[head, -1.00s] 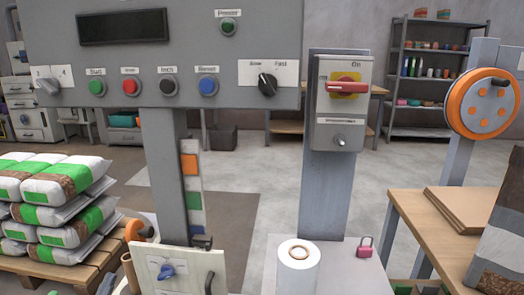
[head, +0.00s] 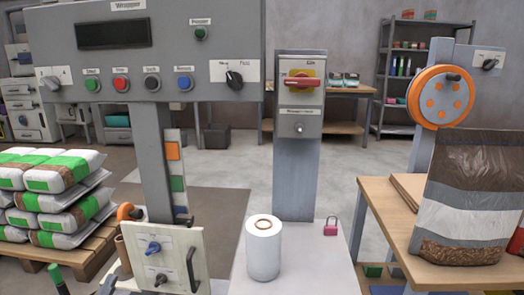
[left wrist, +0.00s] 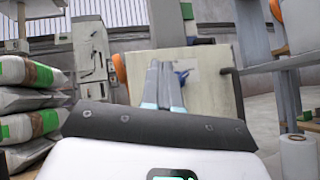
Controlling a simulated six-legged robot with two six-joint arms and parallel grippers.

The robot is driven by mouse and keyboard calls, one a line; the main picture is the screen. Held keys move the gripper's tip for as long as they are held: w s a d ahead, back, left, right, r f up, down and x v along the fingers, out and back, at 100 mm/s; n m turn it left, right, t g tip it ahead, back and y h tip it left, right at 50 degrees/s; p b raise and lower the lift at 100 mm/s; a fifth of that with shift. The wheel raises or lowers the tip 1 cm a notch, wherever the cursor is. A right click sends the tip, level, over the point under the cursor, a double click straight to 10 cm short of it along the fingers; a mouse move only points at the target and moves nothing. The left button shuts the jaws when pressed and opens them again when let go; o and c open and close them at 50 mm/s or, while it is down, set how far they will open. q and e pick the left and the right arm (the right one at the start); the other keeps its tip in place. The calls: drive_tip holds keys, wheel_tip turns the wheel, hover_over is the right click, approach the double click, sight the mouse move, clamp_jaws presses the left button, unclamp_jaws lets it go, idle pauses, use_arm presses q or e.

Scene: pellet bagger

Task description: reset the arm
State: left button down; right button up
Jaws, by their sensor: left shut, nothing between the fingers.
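My left gripper (left wrist: 163,75) shows in the left wrist view. Its two pale fingers are shut together with nothing between them and point at a cream panel (left wrist: 205,82). A blue knob (left wrist: 183,76) on the panel shows just right of the fingertips; I cannot tell whether they touch it. In the head view the cream panel (head: 172,247) stands at the bottom, with a blue knob, a dark knob and a black handle. I cannot make out the left gripper clearly there. My right gripper is in neither view.
A control box (head: 150,50) with buttons spans the upper left. A red-handled switch box (head: 299,108) stands on a post. A white roll (head: 263,252) and pink padlock (head: 331,227) are on a pale surface. Stacked bags (head: 60,205) lie left; a pellet bag (head: 466,205) stands right.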

use_arm(q)
drive_tip(key=s+d+f+m+g+h, duration=0.2)
drive_tip(key=s+d+f+m+g, duration=0.15)
drive_tip(key=d+f+g, duration=0.7)
drive_tip(key=s+d+f+m+g+h, duration=0.3)
drive_tip(key=d+f+g, duration=0.35)
drive_tip(key=d, duration=0.65)
drive_tip(key=s+d+f+m+g+y, duration=0.1)
drive_tip(key=s+f+m+g+y, duration=0.3)
drive_tip(key=s, duration=0.4)
drive_tip(key=s+f+m+g+y, duration=0.2)
drive_tip(key=s+f+m+y, duration=0.1)
drive_tip(key=s+m, duration=0.4)
drive_tip(key=s+d+f+m+g+y, duration=0.1)
drive_tip(key=s+f+m+g+y, duration=0.2)
drive_tip(key=s, duration=0.6)
wheel_tip(320, 180, up, 33)
drive_tip(key=s+d+m+t+p, duration=0.1)
drive_tip(key=m+p, duration=0.4)
drive_tip(key=p, duration=2.7)
drive_tip(key=shift+s+d+t, duration=0.2)
drive_tip(key=shift+d+t, duration=0.3)
drive_tip(key=shift+d, duration=0.3)
drive_tip(key=shift+f, duration=0.1)
